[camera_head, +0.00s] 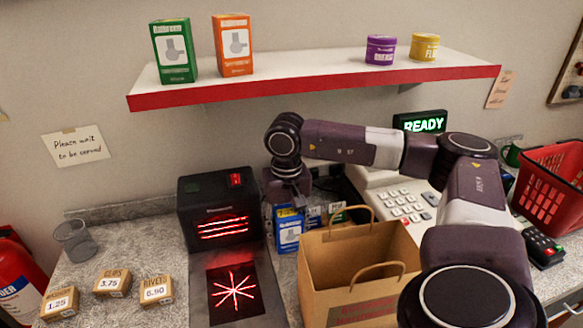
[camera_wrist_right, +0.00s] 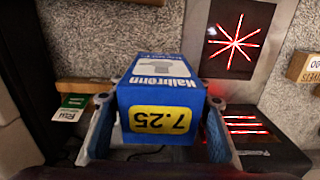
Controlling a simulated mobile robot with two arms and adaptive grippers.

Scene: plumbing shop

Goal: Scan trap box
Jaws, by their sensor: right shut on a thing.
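A blue and white box (camera_head: 289,232) with a pipe picture is in my right gripper (camera_head: 290,198), just right of the scanner. In the right wrist view the box (camera_wrist_right: 160,100) sits between both fingers of the right gripper (camera_wrist_right: 158,104), showing a yellow 7.25 label. The black scanner (camera_head: 205,192) has glowing red lines on its upright face and a red star on its flat plate (camera_head: 222,308). The box is beside the plate, not over it. A green box (camera_head: 174,50) and an orange box (camera_head: 233,44) with similar pictures stand on the shelf. My left gripper is out of view.
An open paper bag (camera_head: 340,262) stands right of the scanner, close to the held box. Behind it are a cash register (camera_head: 405,203) and a READY display (camera_head: 420,121). Wooden price blocks (camera_head: 112,284) and a glass cup (camera_head: 74,241) are at left. A red basket (camera_head: 550,185) is at right.

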